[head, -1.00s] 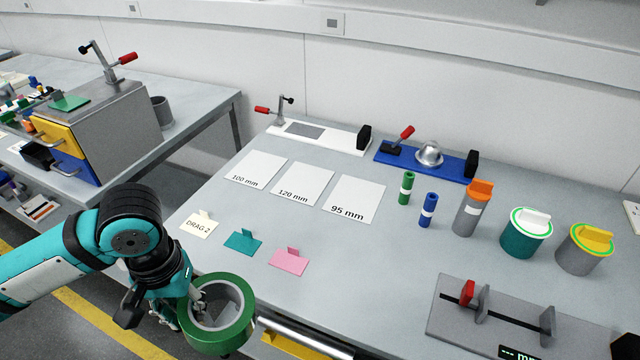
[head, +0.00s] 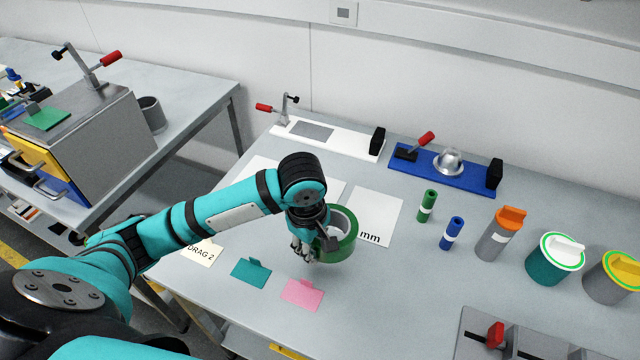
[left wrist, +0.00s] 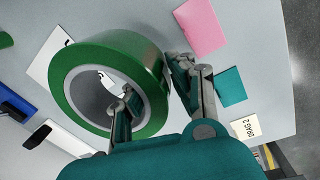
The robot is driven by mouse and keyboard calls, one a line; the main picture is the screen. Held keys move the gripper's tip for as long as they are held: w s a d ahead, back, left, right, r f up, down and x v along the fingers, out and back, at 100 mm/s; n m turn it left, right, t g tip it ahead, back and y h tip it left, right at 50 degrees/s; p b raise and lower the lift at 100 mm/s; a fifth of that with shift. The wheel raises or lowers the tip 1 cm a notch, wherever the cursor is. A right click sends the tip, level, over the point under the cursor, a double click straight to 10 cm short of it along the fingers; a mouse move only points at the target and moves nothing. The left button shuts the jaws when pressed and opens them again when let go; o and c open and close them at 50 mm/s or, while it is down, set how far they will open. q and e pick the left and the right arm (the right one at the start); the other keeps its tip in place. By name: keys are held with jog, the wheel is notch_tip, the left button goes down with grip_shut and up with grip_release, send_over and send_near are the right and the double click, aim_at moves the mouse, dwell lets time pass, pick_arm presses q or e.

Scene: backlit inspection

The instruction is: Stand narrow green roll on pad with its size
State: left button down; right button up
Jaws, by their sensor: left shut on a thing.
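My left gripper (head: 318,240) is shut on the wide-holed green roll (head: 348,246), with one finger in its hole and one outside. The left wrist view shows the same grip on the roll (left wrist: 140,55). The roll is tilted and held over the table's front middle, overlapping the near-left corner of the right white pad (head: 378,205). Only "mm" of that pad's label shows. The middle pad (head: 336,188) and left pad (head: 262,168) lie mostly behind my left arm, their labels hidden. I cannot tell if the roll touches anything below.
A green cylinder (head: 427,206), blue cylinder (head: 453,232) and orange-topped grey canister (head: 496,240) stand to the right. White (head: 335,142) and blue (head: 468,180) fixtures stand behind the pads. Teal (head: 251,271) and pink (head: 302,294) tags lie in front.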

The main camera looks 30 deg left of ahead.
pick_arm(q)
jog(key=n, duration=0.1)
jog(key=a+f+n, duration=0.1)
jog(key=n, duration=0.1)
jog(key=shift+s+a, duration=0.1)
jog(key=shift+s, duration=0.1)
jog(key=shift+n, duration=0.4)
jog(key=w+a, duration=0.2)
jog(key=w, duration=0.2)
jog(key=w+a+f+p, duration=0.1)
jog(key=w+a, duration=0.2)
jog(key=w, duration=0.1)
jog(key=w+a, duration=0.3)
jog(key=w, duration=0.1)
jog(key=shift+f+p, duration=0.35)
jog(key=shift+w+a+f, duration=0.1)
jog(key=shift+w+a, duration=0.25)
jog(key=shift+w, duration=0.15)
jog(key=f, duration=0.2)
jog(key=shift+w+a+f+p, duration=0.2)
jog(key=shift+w+f+p, duration=0.05)
jog(key=shift+f+p, duration=0.1)
jog(key=shift+f, duration=0.45)
pick_arm(e)
jog(key=r, duration=0.3)
jog(key=shift+d, duration=0.25)
jog(key=shift+d, duration=0.1)
